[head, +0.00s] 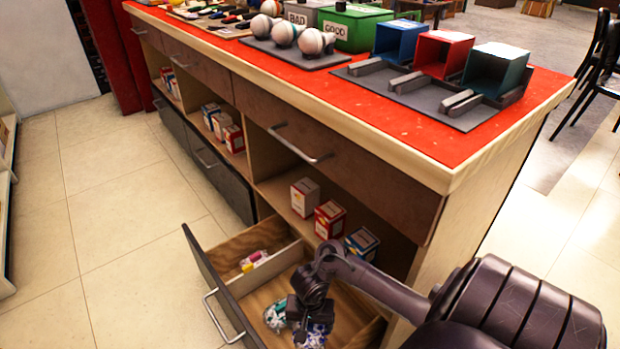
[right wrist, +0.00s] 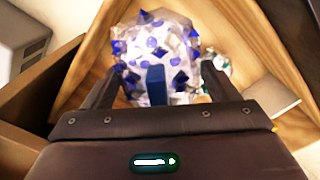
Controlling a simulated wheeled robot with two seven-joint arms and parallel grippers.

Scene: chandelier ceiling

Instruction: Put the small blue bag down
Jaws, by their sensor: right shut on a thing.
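The small blue bag (head: 317,336), white with blue spots and diamonds, is at my right gripper (head: 308,312) inside the open drawer. In the right wrist view the bag (right wrist: 155,40) sits between the two fingers of my right gripper (right wrist: 157,72), which is shut on it. A blue tab stands on its near side. The arm hides part of it in the head view; I cannot tell whether it touches the drawer floor. The drawer (head: 215,290) has a wooden inside and a dark front. My left gripper is out of view.
Another patterned bag (head: 274,317) lies beside my gripper in the drawer. A wooden divider (head: 275,265) separates a compartment with small pink and yellow items (head: 252,260). Small boxes (head: 330,219) stand on the shelf above. The red counter (head: 400,130) overhangs the drawer.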

